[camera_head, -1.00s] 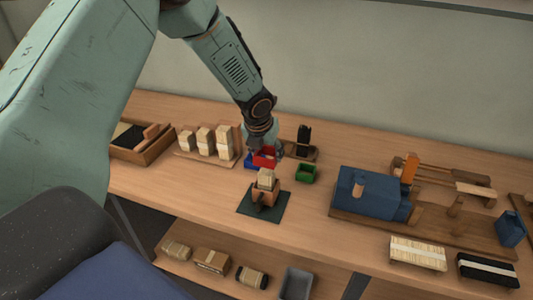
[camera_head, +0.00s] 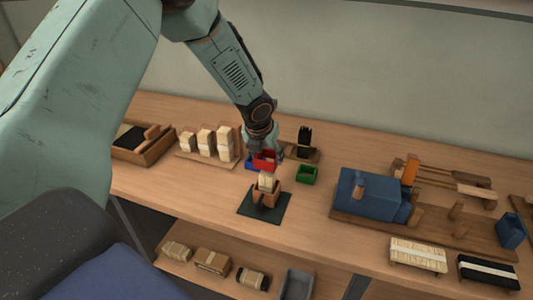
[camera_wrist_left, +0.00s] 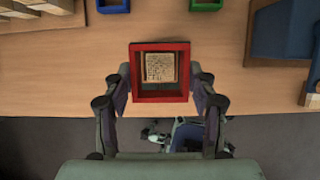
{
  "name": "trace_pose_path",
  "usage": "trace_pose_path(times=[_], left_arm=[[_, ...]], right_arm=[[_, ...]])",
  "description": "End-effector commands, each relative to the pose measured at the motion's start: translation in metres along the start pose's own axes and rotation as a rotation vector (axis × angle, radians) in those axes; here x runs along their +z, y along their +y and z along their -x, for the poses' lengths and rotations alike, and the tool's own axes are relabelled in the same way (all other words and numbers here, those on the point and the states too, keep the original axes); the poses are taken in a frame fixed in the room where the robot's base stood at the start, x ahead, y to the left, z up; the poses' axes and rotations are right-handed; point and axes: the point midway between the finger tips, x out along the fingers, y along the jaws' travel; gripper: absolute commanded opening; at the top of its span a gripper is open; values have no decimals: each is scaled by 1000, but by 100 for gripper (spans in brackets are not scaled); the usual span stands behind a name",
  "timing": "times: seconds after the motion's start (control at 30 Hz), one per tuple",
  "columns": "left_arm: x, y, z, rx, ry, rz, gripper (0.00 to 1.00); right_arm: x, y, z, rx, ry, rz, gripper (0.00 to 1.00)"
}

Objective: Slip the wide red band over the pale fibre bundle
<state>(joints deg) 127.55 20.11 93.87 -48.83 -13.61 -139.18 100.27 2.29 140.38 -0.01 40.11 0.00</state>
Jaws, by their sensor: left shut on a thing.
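The wide red band (camera_head: 264,159) is a square, open frame. My left gripper (camera_head: 263,153) is shut on it, with fingers on its two sides. In the wrist view the red band (camera_wrist_left: 137,75) sits between the fingertips. The pale fibre bundle (camera_head: 268,181) stands upright in a small wooden holder (camera_head: 266,198) on a dark green mat (camera_head: 247,209). In the wrist view the end of the fibre bundle (camera_wrist_left: 160,67) shows through the band's opening, nearer its upper edge. In the head view the band appears above and slightly behind the bundle's top.
A blue band (camera_head: 250,163) and a green band (camera_head: 307,174) lie close by. A dark bundle (camera_head: 305,138) stands behind, several pale bundles (camera_head: 206,142) at left. A blue machine (camera_head: 368,192) stands at right. The table is bare in front of the mat.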

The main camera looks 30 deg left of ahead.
Motion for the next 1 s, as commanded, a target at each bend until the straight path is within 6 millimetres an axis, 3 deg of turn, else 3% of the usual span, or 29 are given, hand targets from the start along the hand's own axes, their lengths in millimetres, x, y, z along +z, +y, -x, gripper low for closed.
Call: trace_pose_path(times=[0.53,1.0], left_arm=[[0,0,0,0,0,1,43],[-6,0,-14,1,1,0,43]], right_arm=[[0,0,1,0,0,0,40],[0,0,-5,0,0,0,40]])
